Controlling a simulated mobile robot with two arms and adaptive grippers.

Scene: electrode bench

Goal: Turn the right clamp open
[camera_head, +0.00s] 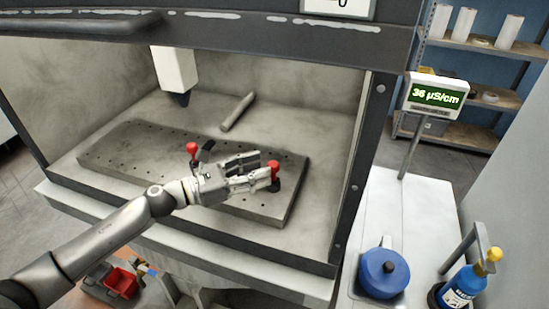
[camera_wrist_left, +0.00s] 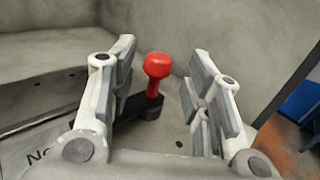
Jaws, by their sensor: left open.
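The right clamp (camera_head: 273,171) has a red knob on a dark arm and stands near the right end of the drilled plate (camera_head: 262,214). My left gripper (camera_head: 267,174) is open, with its fingers reaching toward this clamp. In the left wrist view the red knob (camera_wrist_left: 157,66) shows between the spread fingers of the left gripper (camera_wrist_left: 165,75), with a gap on each side. The knob's dark base is partly behind the left finger. A second red-knobbed clamp (camera_head: 192,148) stands further left on the plate, partly behind my gripper. The right gripper is not in view.
A grey cylinder (camera_head: 238,111) lies behind the plate, and a white tool head (camera_head: 175,70) hangs above its back. The hood's side post (camera_head: 362,150) stands to the right. A display (camera_head: 436,95), a blue pot (camera_head: 383,273) and a blue bottle (camera_head: 463,285) are outside it.

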